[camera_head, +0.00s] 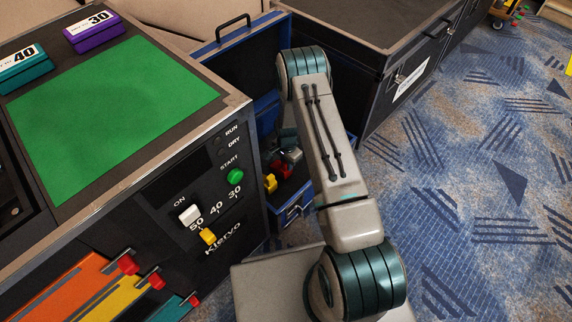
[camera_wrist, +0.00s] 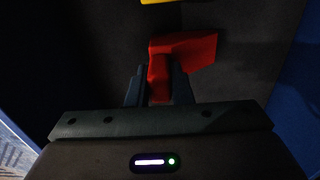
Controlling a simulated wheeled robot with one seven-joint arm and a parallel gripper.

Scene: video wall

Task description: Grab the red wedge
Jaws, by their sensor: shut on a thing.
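The red wedge (camera_wrist: 185,52) is in the middle of the wrist view, against a dark surface. My gripper (camera_wrist: 158,82) is shut on its narrow lower part, one finger on each side. In the head view, red pieces (camera_head: 282,168) show inside the open blue case (camera_head: 304,196), beside my arm. My arm reaches down into this case and hides much of its inside. The gripper's fingertips cannot be made out in the head view.
A yellow piece (camera_head: 270,183) lies in the case, close to the red. The case's raised lid (camera_head: 240,55) stands behind. The console (camera_head: 150,130) with a green mat is at left, a dark cabinet (camera_head: 375,40) behind right. Carpet (camera_head: 480,190) at right is open.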

